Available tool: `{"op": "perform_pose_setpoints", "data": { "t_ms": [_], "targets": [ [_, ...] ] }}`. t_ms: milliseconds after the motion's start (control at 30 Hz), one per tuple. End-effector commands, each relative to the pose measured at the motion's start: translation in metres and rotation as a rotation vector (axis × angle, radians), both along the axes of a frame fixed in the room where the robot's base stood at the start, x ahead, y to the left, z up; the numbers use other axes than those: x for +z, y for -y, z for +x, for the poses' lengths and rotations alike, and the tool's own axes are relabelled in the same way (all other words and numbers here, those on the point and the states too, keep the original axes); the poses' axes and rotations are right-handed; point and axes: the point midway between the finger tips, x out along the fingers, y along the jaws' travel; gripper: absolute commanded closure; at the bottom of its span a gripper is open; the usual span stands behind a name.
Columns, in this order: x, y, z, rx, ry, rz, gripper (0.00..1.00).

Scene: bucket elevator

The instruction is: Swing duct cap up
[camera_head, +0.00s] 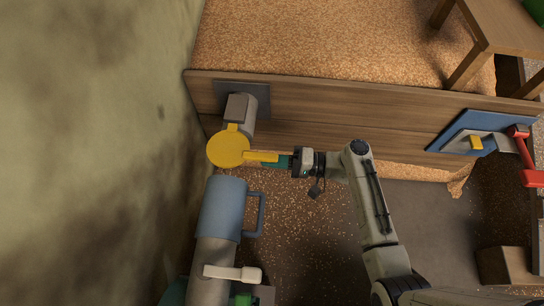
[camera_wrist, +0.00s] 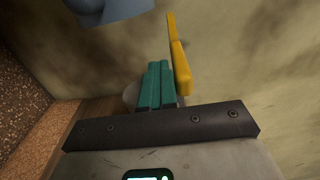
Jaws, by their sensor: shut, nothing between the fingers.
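The yellow duct cap (camera_head: 228,150) is a round disc at the end of the grey duct (camera_head: 240,110) that comes out of the wooden wall. A yellow bar handle (camera_head: 260,156) sticks out from the cap to the right. My gripper (camera_head: 276,162) has teal fingers, shut and empty, beside the handle's outer end. In the wrist view the fingers (camera_wrist: 159,66) are together and the yellow handle (camera_wrist: 179,58) runs just right of them, outside the jaws. I cannot tell whether fingers and handle touch. The duct's mouth is hidden behind the cap.
A blue sleeve (camera_head: 222,208) with a side handle stands just below the cap, around a grey pipe (camera_head: 212,256) with a pale lever (camera_head: 234,273). A mottled wall (camera_head: 90,140) closes the left. Grain lies behind the wooden wall (camera_head: 340,105). A red lever (camera_head: 522,148) is far right.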

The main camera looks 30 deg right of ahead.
Motion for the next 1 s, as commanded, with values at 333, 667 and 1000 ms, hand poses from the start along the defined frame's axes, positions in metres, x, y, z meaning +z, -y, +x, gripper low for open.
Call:
{"op": "perform_pose_setpoints", "data": {
  "t_ms": [333, 667, 1000],
  "targets": [
    [0.026, -0.002, -0.002, 0.002, 0.001, 0.000, 1.00],
    [0.046, 0.000, 0.001, 0.001, 0.003, 0.000, 1.00],
    [0.065, 0.006, 0.008, 0.001, 0.002, 0.000, 1.00]
  ]
}}
